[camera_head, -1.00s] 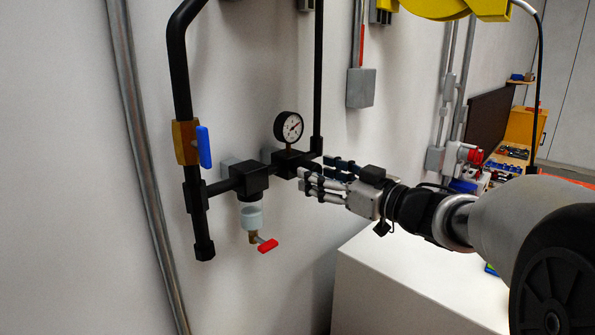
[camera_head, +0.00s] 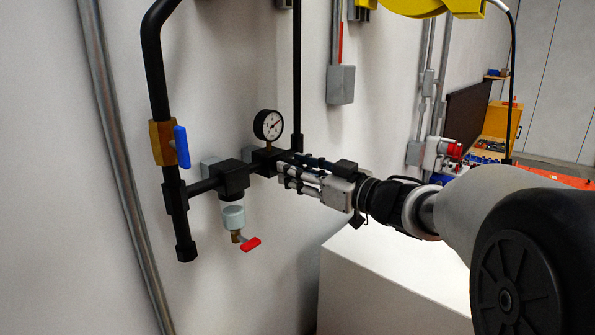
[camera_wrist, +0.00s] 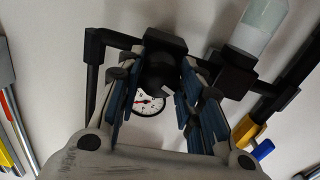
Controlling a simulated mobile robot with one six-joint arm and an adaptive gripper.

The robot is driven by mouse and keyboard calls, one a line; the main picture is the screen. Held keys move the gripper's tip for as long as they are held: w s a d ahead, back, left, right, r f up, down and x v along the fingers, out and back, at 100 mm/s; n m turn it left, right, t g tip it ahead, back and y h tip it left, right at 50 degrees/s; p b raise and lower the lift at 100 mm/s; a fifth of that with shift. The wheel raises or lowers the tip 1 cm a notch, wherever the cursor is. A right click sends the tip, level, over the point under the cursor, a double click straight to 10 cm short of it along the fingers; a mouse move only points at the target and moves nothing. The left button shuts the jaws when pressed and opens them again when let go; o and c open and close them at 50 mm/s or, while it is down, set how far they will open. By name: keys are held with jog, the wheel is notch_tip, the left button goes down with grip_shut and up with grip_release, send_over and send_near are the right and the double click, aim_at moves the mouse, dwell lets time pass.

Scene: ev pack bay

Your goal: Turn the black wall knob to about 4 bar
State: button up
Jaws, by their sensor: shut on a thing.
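The black wall knob (camera_wrist: 160,72) shows between my fingers in the wrist view, in front of a black regulator block (camera_wrist: 165,40). In the head view my gripper (camera_head: 284,170) is at the right end of the black pipe assembly, and its fingers hide the knob. The fingers stand on both sides of the knob and are shut on it. The round gauge (camera_head: 268,125) with a white face sits just above the regulator; its needle points to the upper right. It shows partly behind the knob in the wrist view (camera_wrist: 150,103). Its numbers are too small to read.
Left of my gripper are a filter with a pale bowl (camera_head: 232,216), a red drain handle (camera_head: 250,244) and a blue valve lever (camera_head: 181,147). A vertical black pipe (camera_head: 297,80) rises close behind the gripper. A white box (camera_head: 385,285) stands below my arm.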

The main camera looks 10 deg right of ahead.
jog(key=shift+c, duration=1)
jog(key=n+b, duration=0.5)
jog(key=n, duration=0.1)
jog(key=shift+f, duration=0.2)
jog(key=n+b, duration=0.2)
jog(key=n, duration=0.2)
jog(key=shift+b, duration=0.3)
jog(key=shift+n+b, duration=1.15)
jog(key=shift+n, duration=0.45)
jog(key=shift+r+n, duration=0.15)
jog(key=shift+n, duration=0.15)
jog(key=o, duration=1.1)
jog(key=shift+c, duration=0.2)
